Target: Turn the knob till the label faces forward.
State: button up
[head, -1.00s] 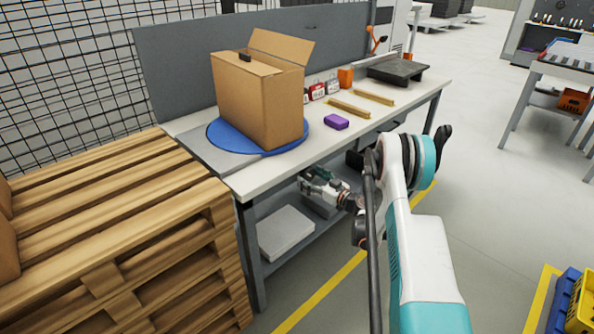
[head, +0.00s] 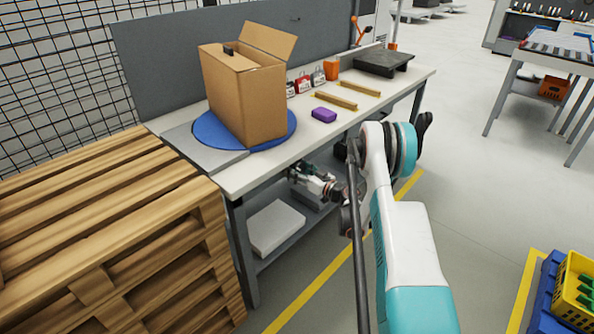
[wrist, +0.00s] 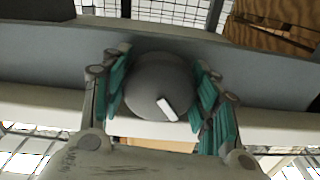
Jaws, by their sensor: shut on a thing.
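A round dark grey knob (wrist: 150,78) with a slanted white mark (wrist: 167,109) sits at the grey table edge in the wrist view. My gripper (wrist: 158,88) has its teal fingers closed on both sides of the knob. In the head view my gripper (head: 303,178) is low at the table's front edge, and the knob is hidden there. A tall cardboard box (head: 243,98) with an open flap stands on a blue turntable (head: 207,130). A small dark patch (head: 228,50) shows at its top edge. No label can be made out on the box's visible faces.
The workbench (head: 230,178) also carries a purple block (head: 324,115), yellow bars, small cartons and an orange bin (head: 331,70). A wooden pallet stack (head: 110,220) stands close on the left. A grey slab (head: 276,228) lies on the lower shelf.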

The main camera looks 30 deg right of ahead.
aim_at(300, 171)
jog(key=m, duration=0.3)
jog(key=o, duration=1.1)
jog(key=shift+c, duration=0.2)
jog(key=shift+v, duration=3.75)
jog(key=shift+a, duration=0.1)
